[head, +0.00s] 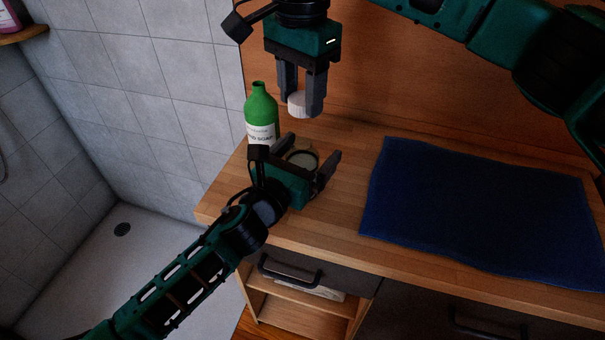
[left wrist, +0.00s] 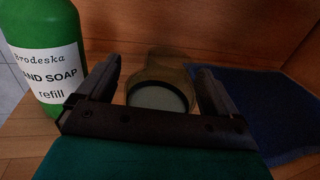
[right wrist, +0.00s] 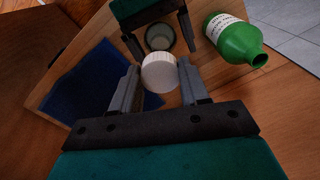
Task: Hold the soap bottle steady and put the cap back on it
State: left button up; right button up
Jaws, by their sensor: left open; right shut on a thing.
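The green soap bottle (head: 262,104) stands upright on the wooden counter near its left end, its neck uncapped. Its label shows in the left wrist view (left wrist: 48,75), and its open mouth shows in the right wrist view (right wrist: 259,59). My right gripper (head: 302,112) points down and is shut on the white ribbed cap (head: 298,104), held in the air to the right of the bottle. The cap also shows in the right wrist view (right wrist: 159,73). My left gripper (head: 313,148) is open and low over the counter; the bottle is outside its fingers, to their left.
A small round see-through container (left wrist: 160,92) is at or just beyond the opening of my left gripper. A dark blue towel (head: 480,210) covers the counter's right part. A wooden panel (head: 420,90) rises behind. The shower floor (head: 150,255) lies left of the counter.

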pick_arm(q)
jog(key=c, duration=1.5)
pick_arm(e)
send_over(301, 144)
jog(key=shift+f, duration=2.5)
